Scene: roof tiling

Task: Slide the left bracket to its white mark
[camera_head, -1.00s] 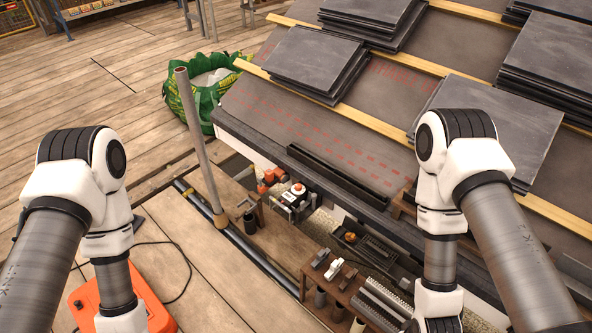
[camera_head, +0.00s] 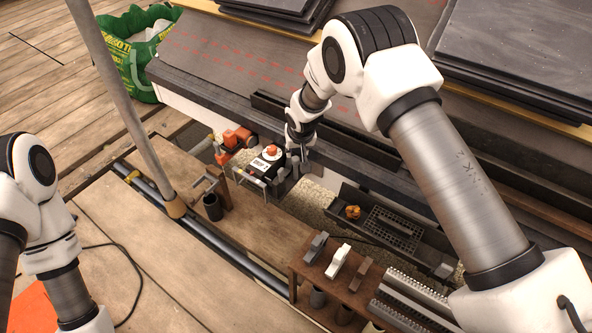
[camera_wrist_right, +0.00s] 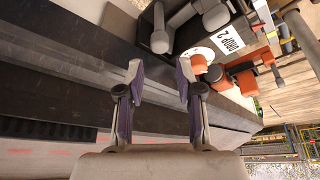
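My right gripper (camera_head: 297,163) points down at the roof's front edge, beside a dark box (camera_head: 260,170) with a white disc and orange knob. In the right wrist view its two purple-padded fingers (camera_wrist_right: 161,80) are apart, with nothing between them. The dark roof edge (camera_wrist_right: 60,65) lies beyond the fingers.
A wooden rack (camera_head: 325,283) with grey, white and brown pieces stands at the lower middle. A dark tray (camera_head: 395,235) lies right of the gripper. A grey pole (camera_head: 125,110) rises at the left. Slate stacks (camera_head: 520,50) lie on the roof.

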